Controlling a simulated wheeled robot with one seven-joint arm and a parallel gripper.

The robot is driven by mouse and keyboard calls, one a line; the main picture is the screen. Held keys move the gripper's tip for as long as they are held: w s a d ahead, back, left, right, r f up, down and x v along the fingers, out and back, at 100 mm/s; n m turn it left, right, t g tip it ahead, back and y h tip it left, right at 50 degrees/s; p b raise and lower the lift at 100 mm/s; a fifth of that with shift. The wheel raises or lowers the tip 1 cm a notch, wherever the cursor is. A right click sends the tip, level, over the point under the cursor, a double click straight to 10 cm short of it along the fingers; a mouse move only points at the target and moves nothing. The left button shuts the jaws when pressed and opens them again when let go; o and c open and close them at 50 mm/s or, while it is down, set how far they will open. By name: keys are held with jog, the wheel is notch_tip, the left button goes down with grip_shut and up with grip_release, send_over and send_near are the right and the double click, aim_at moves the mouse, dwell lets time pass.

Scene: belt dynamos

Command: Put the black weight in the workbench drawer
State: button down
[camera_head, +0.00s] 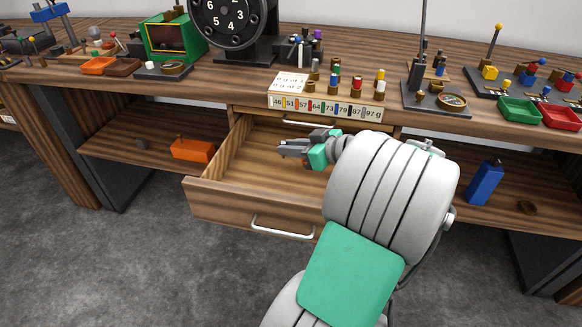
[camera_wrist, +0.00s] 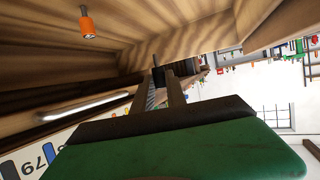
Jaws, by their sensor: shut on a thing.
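In the wrist view my gripper (camera_wrist: 160,88) is shut on a small dark thing (camera_wrist: 158,76), which looks like the black weight. In the head view the weight is hard to tell apart from the grey fingers. I cannot tell exactly how high it is above the drawer floor.
The drawer's left part is clear.

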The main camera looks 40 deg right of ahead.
jog(key=w+f, duration=0.1)
jog(key=f, duration=0.1)
jog(key=w+d+f+b, duration=0.1)
jog(key=w+d+f, duration=0.1)
jog(key=w+f, duration=0.1)
jog(key=shift+d+f, duration=0.25)
jog(key=shift+f, duration=0.05)
jog(key=f, duration=0.1)
jog(key=f+b, duration=0.1)
jog(key=f, duration=0.1)
jog(key=shift+w+d, duration=0.2)
jog(key=shift+w, duration=0.05)
jog(key=shift+f, duration=0.25)
jog(key=shift+f+b, duration=0.1)
jog(key=shift+b, duration=0.2)
jog(key=shift+f, duration=0.15)
jog(key=c, duration=1.3)
grip_release()
jog(key=shift+c, duration=0.2)
